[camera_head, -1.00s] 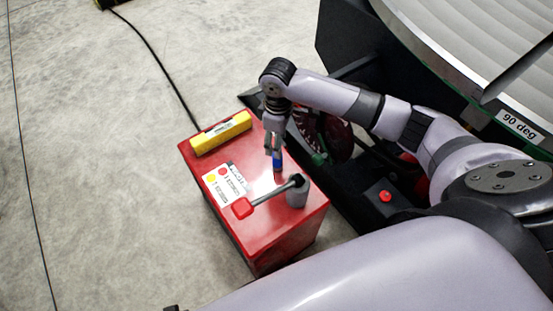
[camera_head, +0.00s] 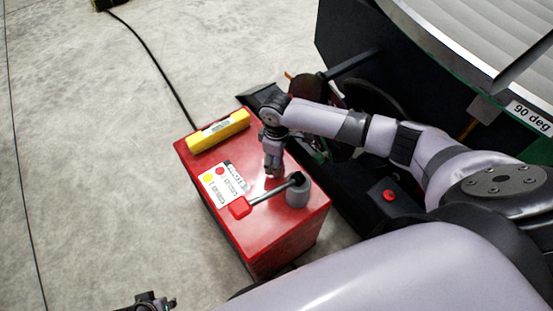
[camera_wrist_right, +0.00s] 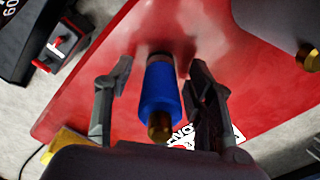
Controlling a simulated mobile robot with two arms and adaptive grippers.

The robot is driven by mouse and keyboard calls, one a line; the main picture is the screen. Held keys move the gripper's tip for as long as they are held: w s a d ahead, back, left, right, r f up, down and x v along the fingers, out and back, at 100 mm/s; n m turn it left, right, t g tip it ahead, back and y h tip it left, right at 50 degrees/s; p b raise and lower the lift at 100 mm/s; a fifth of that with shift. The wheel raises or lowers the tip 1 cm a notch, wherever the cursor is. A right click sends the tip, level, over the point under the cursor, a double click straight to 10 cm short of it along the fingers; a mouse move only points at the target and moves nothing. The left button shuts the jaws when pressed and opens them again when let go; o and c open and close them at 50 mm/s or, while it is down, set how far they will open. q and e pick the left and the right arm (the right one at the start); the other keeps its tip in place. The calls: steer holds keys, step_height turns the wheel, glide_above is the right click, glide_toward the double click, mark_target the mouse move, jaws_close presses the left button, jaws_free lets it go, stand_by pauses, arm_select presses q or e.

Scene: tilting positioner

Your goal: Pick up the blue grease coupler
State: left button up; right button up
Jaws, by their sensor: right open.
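The blue grease coupler (camera_wrist_right: 160,92), with a brass tip, stands upright on the red box top in the right wrist view. In the head view the right gripper hides it. My right gripper (camera_head: 273,171) is low over the box. In the right wrist view its open fingers (camera_wrist_right: 158,100) are on both sides of the coupler, with a small gap at each side. A dark part at the bottom edge of the head view looks like my left gripper (camera_head: 150,301); its fingers are not clear.
On the red box (camera_head: 275,228) a grey cylinder (camera_head: 298,193) with a red-ended lever (camera_head: 240,207) stands close to the right gripper. A yellow block (camera_head: 218,131) and a label card (camera_head: 223,183) lie farther left. A dark machine with a red button (camera_head: 389,195) stands to the right.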

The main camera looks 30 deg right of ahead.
steer(key=shift+c, duration=0.2)
jaws_close()
stand_by(0.5)
